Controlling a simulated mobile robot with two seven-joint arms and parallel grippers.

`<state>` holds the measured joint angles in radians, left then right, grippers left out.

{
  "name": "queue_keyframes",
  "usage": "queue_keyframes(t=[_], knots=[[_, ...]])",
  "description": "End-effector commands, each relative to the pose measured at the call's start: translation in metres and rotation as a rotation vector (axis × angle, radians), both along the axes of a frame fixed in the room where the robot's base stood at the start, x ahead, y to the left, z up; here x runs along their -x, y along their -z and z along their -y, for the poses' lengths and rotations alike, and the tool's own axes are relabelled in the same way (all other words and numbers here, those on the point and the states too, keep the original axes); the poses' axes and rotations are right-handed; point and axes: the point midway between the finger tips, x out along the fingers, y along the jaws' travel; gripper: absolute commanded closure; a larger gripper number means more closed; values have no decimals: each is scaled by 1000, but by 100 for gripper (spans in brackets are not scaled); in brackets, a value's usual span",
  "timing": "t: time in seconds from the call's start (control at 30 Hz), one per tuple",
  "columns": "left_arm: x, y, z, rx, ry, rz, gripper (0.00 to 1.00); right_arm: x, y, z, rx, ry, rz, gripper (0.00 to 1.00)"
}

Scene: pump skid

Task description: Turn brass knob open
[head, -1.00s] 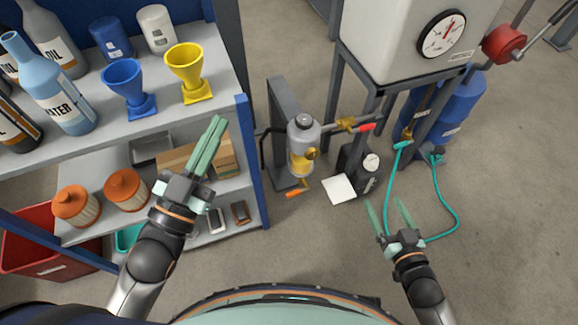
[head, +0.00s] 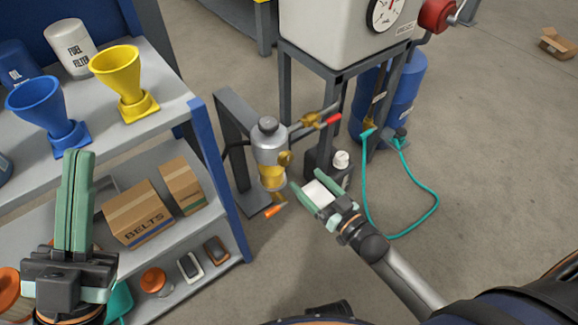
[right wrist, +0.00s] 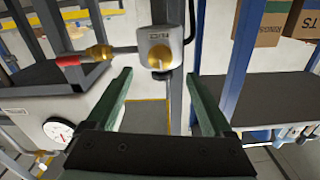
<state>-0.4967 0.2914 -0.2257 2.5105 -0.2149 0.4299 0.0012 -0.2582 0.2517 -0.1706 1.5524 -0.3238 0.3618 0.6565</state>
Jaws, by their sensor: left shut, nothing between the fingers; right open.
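The brass knob (head: 286,158) sits on the side of a grey cylindrical housing (head: 268,142) with a yellow lower bowl. In the right wrist view the knob (right wrist: 160,60) shows on the housing, ahead of and between the fingertips. My right gripper (head: 308,180) is open and empty, a little below and right of the knob, apart from it. Its two green fingers (right wrist: 157,82) also show in the right wrist view. My left gripper (head: 78,156) is shut and empty in front of the shelf at the left.
A brass valve with a red handle (head: 333,118) is on the pipe right of the housing. An orange-handled drain (head: 274,210) hangs below. The right floor is mostly clear.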

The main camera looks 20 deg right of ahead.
Motion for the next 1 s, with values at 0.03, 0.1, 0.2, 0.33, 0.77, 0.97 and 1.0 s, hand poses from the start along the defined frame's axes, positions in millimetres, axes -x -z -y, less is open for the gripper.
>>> queue_keyframes(t=[0.03,0.1,0.2,0.33,0.77,0.97,1.0], knots=[[0,7,0,2,4,-3,100,-12,2,-5,-3,-1,5,15],[0,11,1,6,9,-7,100,-26,2,-10,-1,0,5,15],[-1,17,1,12,16,-13,100,-43,2,-16,-3,-1,2,15],[-1,22,2,17,22,-19,100,-60,2,-22,-1,0,1,15],[-1,25,2,23,27,-26,100,-74,0,-28,-1,0,-1,15],[-1,26,2,22,28,-26,100,-74,0,-27,-1,0,-1,30],[-1,26,2,22,28,-26,100,-74,1,-27,-1,0,-1,35]])
